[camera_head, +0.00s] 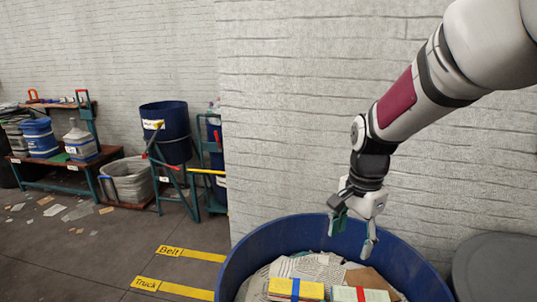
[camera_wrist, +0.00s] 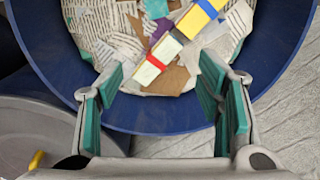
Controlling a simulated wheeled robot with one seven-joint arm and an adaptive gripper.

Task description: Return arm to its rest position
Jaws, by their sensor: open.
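In the wrist view the spread fingers (camera_wrist: 163,98) with green pads frame the barrel's blue rim (camera_wrist: 150,116). Inside the barrel lie newspaper and cardboard scraps. A yellow bundle with a blue band (camera_head: 296,289) and a pale bundle with a red band (camera_head: 361,294) lie on top of them. Both bundles also show in the wrist view, below the gripper and apart from it. My arm reaches in from the upper right of the head view.
A grey round container (camera_head: 495,265) stands right of the barrel, close by. A white brick wall (camera_head: 300,120) rises behind. At left are a workbench (camera_head: 65,160) with containers, a blue bin on a stand (camera_head: 165,125), and floor litter. Yellow labelled strips (camera_head: 165,288) mark the open floor.

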